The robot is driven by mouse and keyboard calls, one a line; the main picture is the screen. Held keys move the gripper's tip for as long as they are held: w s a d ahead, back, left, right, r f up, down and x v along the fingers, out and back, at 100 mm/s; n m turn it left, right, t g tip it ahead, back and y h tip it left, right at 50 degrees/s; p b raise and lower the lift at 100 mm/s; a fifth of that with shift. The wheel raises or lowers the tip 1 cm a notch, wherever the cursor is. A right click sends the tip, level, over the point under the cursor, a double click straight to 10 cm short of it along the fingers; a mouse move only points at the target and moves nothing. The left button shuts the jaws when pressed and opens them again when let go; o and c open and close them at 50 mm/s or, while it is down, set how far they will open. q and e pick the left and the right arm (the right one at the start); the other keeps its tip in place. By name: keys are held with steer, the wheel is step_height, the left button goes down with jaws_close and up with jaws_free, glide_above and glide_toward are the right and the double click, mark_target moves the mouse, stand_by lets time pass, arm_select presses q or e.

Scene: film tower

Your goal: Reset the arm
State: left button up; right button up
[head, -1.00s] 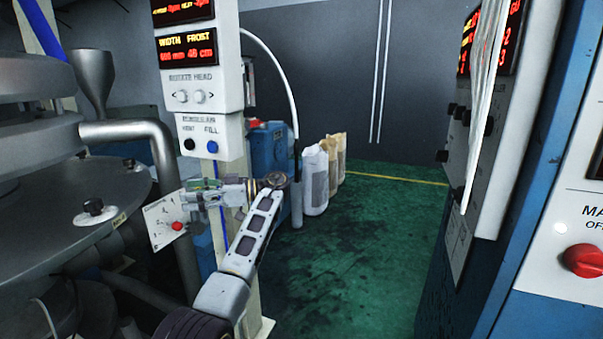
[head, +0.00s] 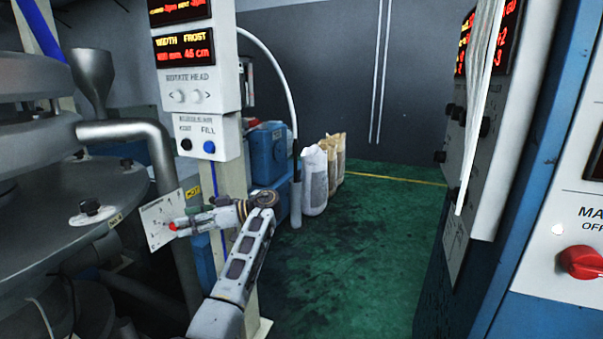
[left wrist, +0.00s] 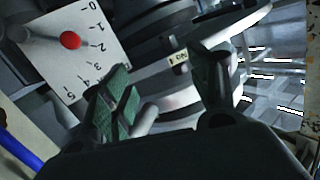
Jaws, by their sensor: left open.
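My left arm reaches in from the bottom of the head view. My left gripper (head: 184,226) is at a white dial plate (head: 157,216) and partly overlaps the plate's right edge. The plate's red knob (head: 172,227) shows beside the fingertips. In the left wrist view the gripper (left wrist: 165,88) is open with its green-padded fingers apart and nothing held between them. There the red knob (left wrist: 70,40) lies up and left of the fingers, outside the gap, with the numbered scale around it. Whether a finger touches the plate cannot be told. My right gripper does not show.
A control post with a white button box (head: 209,137) stands just behind my left arm. Large metal machinery (head: 60,235) fills the left. Blue cabinets with displays (head: 560,140) stand on the right.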

arm_select(q)
steer(key=s+a+f+m+t+h, duration=0.2)
steer(key=s+f+m+h, duration=0.3)
steer(key=f, duration=0.9)
steer(key=s+a+f+m+t+h, duration=0.15)
steer(key=s+f+m, duration=0.45)
steer(key=f, duration=0.9)
steer(key=s+d+f+m+t+h, duration=0.1)
steer(key=s+d+f+m+h, duration=0.15)
steer(key=s, duration=0.35)
steer(key=s+d+f+m+t+h, duration=0.1)
steer(key=s+f+h, duration=0.15)
steer(key=s, duration=0.25)
steer(key=s+d+r+m+h, duration=0.1)
steer(key=s+d+m+h, duration=0.4)
steer(key=s+d, duration=0.3)
steer(key=s, duration=0.4)
steer(key=shift+s+d+r+p, duration=0.25)
steer(key=shift+s+d+p, duration=0.05)
steer(key=shift+s+p, duration=0.05)
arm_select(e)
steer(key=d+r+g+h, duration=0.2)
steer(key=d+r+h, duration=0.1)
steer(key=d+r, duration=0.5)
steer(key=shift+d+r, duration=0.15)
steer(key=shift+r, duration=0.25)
arm_select(q)
steer(key=shift+w, duration=0.1)
